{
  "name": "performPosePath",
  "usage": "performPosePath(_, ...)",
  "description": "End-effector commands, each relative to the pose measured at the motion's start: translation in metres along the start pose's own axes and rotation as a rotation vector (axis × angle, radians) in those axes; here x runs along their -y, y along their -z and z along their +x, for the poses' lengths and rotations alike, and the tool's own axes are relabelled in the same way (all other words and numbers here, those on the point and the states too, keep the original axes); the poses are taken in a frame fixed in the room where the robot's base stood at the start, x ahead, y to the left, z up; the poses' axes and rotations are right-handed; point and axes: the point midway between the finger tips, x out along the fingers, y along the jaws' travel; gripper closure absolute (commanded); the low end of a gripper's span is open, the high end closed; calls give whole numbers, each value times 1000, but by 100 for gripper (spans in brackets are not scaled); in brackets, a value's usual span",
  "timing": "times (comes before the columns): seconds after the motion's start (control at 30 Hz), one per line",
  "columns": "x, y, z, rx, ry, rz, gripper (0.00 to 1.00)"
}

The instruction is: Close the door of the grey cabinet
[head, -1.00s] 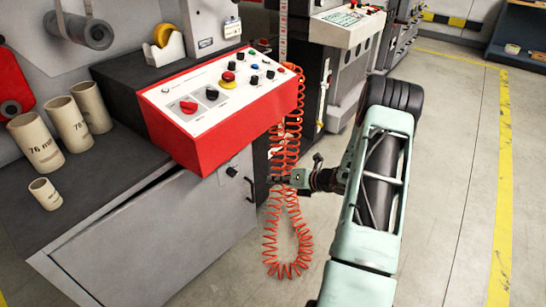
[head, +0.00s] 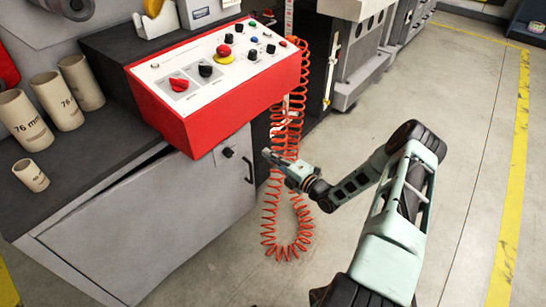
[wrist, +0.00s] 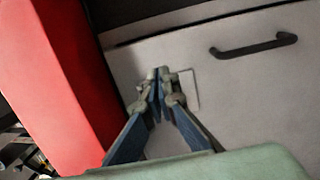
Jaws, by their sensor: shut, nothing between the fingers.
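The grey cabinet (head: 150,225) stands at lower left under a dark worktop. Its grey door (head: 165,215) has a dark gap along its top edge; how far the door stands open is hard to tell. The handle also shows in the wrist view (wrist: 253,46).
A red control box (head: 220,95) overhangs the door's upper right; its red side (wrist: 50,80) is close left of my fingers in the wrist view. A coiled orange cable (head: 285,205) hangs behind my gripper. Cardboard tubes (head: 55,105) stand on the worktop. Floor at right is clear.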

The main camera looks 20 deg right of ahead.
Motion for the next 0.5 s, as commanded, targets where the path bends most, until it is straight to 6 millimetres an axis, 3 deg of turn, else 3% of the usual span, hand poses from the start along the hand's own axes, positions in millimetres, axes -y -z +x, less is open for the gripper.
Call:
performPosePath(0.3,2,1,68,-2,-1,0,100)
performPosePath(0.5,1,0,92,-1,0,-2,100)
